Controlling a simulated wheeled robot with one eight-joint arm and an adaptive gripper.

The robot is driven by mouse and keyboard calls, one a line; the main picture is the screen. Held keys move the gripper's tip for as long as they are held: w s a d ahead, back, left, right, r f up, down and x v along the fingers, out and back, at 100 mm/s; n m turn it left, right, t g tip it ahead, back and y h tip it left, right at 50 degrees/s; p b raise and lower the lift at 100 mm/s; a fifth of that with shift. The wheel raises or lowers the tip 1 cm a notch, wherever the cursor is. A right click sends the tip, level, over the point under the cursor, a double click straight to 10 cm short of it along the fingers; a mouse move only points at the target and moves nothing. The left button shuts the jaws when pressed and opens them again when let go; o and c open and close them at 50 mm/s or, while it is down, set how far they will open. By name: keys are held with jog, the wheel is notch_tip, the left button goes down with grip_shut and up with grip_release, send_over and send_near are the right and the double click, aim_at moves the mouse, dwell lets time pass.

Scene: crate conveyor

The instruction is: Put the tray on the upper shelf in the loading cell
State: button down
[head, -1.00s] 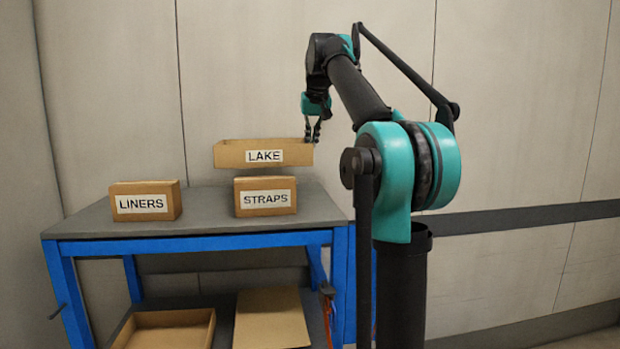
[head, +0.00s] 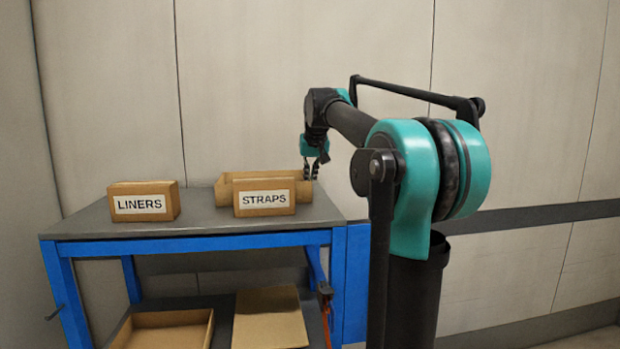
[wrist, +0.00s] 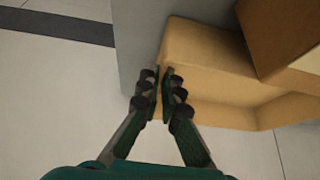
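The tan tray (head: 222,190), which bore the label LAKE a moment ago, is now behind the STRAPS box at table-top height. Its label is hidden by that box. I cannot tell whether its base fully touches the surface. My gripper (head: 312,178) is at its right end, pointing down. In the wrist view the fingers (wrist: 164,84) are close together on the edge of the tray's end wall (wrist: 190,48). The upper shelf is the grey top (head: 90,222) of a blue-framed bench.
The STRAPS box (head: 264,212) stands in front of the tray, and a LINERS box (head: 143,217) stands to the left. The lower shelf bears an open tray (head: 165,316) and a flat tan piece (head: 270,322). Bare top shows between the two boxes.

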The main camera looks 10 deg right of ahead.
jog(key=shift+f, duration=0.1)
jog(key=c, duration=1.7)
grip_release()
